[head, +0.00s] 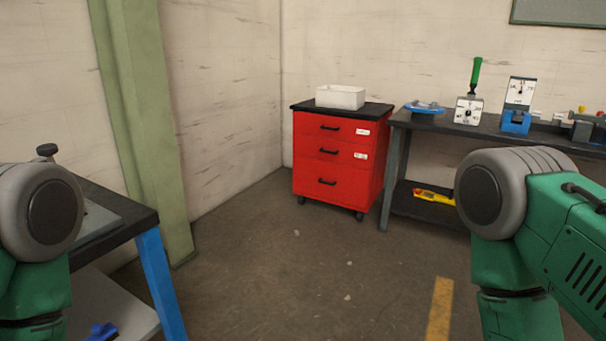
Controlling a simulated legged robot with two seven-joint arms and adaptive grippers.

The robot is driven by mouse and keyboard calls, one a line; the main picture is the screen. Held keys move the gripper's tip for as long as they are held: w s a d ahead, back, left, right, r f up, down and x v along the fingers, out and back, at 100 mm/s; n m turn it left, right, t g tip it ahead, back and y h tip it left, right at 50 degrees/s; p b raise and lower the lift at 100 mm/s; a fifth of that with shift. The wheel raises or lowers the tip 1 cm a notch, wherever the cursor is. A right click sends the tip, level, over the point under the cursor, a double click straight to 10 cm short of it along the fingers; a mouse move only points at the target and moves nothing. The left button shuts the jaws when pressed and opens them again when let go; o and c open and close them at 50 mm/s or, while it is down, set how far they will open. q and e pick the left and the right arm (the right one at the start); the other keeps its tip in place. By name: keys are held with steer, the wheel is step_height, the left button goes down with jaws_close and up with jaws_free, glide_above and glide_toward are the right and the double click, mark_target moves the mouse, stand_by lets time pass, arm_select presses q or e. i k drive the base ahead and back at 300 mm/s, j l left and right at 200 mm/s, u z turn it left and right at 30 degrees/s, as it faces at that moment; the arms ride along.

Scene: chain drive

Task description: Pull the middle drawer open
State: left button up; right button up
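A red drawer cabinet (312,178) on casters stands against the far wall, left of the dark workbench. It has three drawers, one above another, each with a black bar handle, and all look closed. The middle drawer (308,151) has a black handle (328,152) at its centre and a small white label at its right. Parts of my green and grey arms show at the left and right edges, well short of the cabinet. Neither of my grippers is in view.
A white bin (340,97) sits on the cabinet's black top. A workbench (388,180) with gauges and tools stands right of the cabinet. A blue-legged table (158,275) is at the near left. The floor (285,260) before the cabinet is clear.

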mark_target(354, 154)
steer(key=i+l+z, duration=0.3)
steer(key=i, duration=0.6)
steer(key=i+j+z, duration=0.15)
steer(key=i+z, duration=0.2)
steer(key=i, duration=0.55)
steer(key=i+j+u, duration=0.15)
steer(key=i+u, duration=0.15)
steer(key=i, duration=0.55)
steer(key=i+u, duration=0.3)
steer(key=i, duration=0.55)
steer(key=i+j+z, duration=0.1)
steer(key=i+z, duration=0.25)
steer(key=i+j+z, duration=0.3)
steer(key=i, duration=0.25)
steer(key=i+j+z, duration=0.35)
steer(key=i+l, duration=0.05)
